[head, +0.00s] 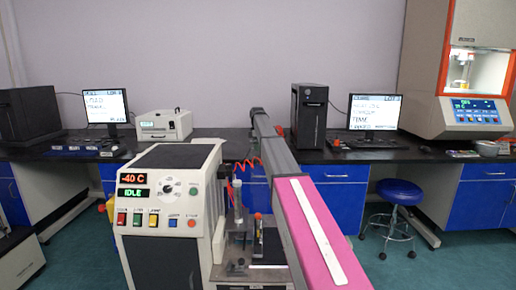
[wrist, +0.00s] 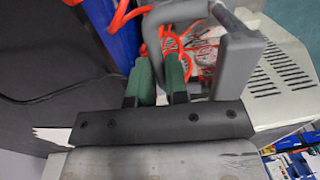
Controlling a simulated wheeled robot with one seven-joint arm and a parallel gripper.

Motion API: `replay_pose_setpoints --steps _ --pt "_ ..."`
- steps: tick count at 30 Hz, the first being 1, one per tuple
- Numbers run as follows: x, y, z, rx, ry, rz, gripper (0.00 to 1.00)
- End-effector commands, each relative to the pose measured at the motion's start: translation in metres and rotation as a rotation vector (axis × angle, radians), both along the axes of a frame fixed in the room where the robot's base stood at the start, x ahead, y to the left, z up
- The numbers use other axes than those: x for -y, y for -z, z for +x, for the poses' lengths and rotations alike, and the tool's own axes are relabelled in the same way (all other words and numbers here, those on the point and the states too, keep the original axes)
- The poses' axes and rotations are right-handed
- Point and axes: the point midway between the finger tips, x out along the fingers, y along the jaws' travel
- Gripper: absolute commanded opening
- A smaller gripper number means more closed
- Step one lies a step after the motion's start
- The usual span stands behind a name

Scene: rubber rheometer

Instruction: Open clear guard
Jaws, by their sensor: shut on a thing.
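My gripper (wrist: 157,84), with two green fingers, is at the middle of the wrist view. It is shut on one leg of a grey bent handle (wrist: 178,14). The handle's other side ends in a wide grey block (wrist: 238,62) to the right of the fingers. I take this to be the clear guard's handle; the transparent panel itself cannot be made out. In the head view the tester (head: 160,205) shows "-40 C" and "IDLE", with its open work area (head: 240,268) on its right. My arm reaches past that area, and my fingers cannot be made out there.
Red coiled tubing (wrist: 121,18) lies close beyond the fingers, and a vented cream housing (wrist: 285,85) is to the right. In the head view, a dark bench (head: 345,155) with monitors stands behind. A blue stool (head: 399,192) is at the right, with free floor around it.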

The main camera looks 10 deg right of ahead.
Motion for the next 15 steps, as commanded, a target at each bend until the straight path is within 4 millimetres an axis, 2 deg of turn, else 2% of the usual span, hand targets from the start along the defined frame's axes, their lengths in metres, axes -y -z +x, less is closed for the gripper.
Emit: replay_pose_setpoints --steps 1,11,12,13,14,15 --pt "-0.0085 0.0091 0.0057 0.015 -0.01 0.01 0.0" --pt "-0.0088 0.0094 0.0042 0.012 -0.011 0.011 0.0" --pt "-0.0088 0.0094 0.0041 0.013 -0.011 0.011 0.2" --pt "-0.0088 0.0094 0.0042 0.013 -0.011 0.012 0.29" --pt "-0.0088 0.0095 0.0041 0.013 -0.011 0.012 0.38" --pt "-0.0089 0.0095 0.0039 0.013 -0.009 0.012 0.38"
